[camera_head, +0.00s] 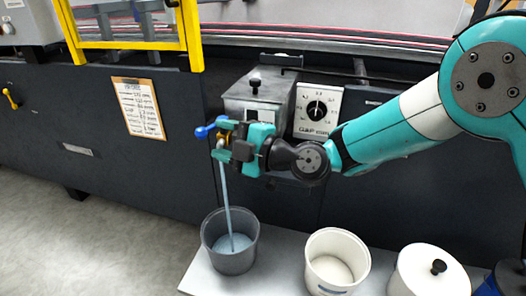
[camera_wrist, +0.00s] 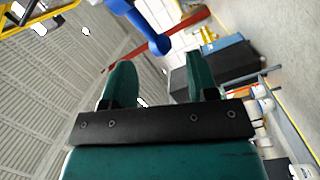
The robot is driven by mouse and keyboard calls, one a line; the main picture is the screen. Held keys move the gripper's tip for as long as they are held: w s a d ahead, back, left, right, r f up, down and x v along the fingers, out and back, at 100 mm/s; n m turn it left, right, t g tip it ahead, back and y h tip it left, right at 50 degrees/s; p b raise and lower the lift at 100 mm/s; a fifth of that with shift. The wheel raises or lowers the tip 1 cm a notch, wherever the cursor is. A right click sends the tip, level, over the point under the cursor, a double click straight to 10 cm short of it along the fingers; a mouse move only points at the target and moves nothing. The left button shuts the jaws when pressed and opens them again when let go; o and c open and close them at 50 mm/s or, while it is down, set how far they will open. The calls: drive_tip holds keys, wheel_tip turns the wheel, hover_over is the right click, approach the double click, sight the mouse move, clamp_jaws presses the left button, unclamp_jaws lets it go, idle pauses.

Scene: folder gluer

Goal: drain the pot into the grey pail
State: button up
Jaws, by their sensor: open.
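The pot (camera_head: 250,110), a grey metal box with a black-knobbed lid, is mounted on the dark machine front. A blue-handled tap (camera_head: 204,132) shows at the pot's lower left, partly hidden by my gripper. A pale blue stream (camera_head: 226,190) falls from the tap into the grey pail (camera_head: 230,264), which stands upright below and holds some pale blue liquid. My gripper (camera_head: 226,146) is open at the tap, close to the blue handle. In the wrist view, the two fingers (camera_wrist: 163,82) are apart with nothing between them, and the blue handle (camera_wrist: 150,28) shows beyond them.
A white pail (camera_head: 334,278) and a lidded white pail (camera_head: 428,274) stand right of the grey pail on a pale shelf (camera_head: 277,262). A gap dial (camera_head: 317,112) is right of the pot. A yellow frame (camera_head: 128,45) is upper left. The floor at left is clear.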

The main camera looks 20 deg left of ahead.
drive_tip(key=s+d+b, duration=0.1)
drive_tip(key=d, duration=0.8)
drive_tip(key=shift+s+d, duration=0.25)
drive_tip(key=shift+d, duration=0.1)
